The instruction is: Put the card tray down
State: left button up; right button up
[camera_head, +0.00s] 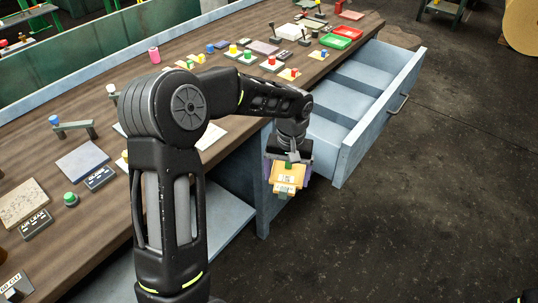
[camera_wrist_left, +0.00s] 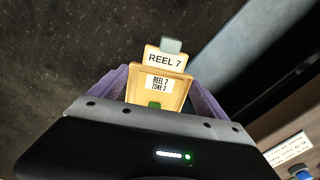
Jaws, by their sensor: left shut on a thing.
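The card tray (camera_head: 286,180) is a small yellow-orange tray with a card in it. In the left wrist view the tray (camera_wrist_left: 159,95) carries the label "REEL 7 ZONE 2", and a card (camera_wrist_left: 166,60) reading "REEL 7" stands at its far end. My left gripper (camera_head: 287,170) is shut on the tray, with its purple fingers (camera_wrist_left: 115,88) on either side. It holds the tray in the air in front of the bench edge, beside the open drawer. A green bit shows at the tray's near end. My right gripper is not visible.
The wooden bench (camera_head: 235,125) holds several small coloured pieces, labelled blocks, and red and green trays (camera_head: 333,41). The open blue drawer (camera_head: 345,100) has empty-looking compartments and juts out over the dark floor (camera_head: 430,190). A blue lower shelf (camera_head: 226,215) lies under the bench.

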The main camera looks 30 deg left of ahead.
pick_arm(q)
jog(key=s+d+f+m, duration=0.2)
jog(key=d+f+m, duration=0.2)
jog(key=d+f, duration=0.5)
notch_tip(320, 180, down, 2)
jog(key=shift+s+f, duration=0.2)
jog(key=shift+s, duration=0.05)
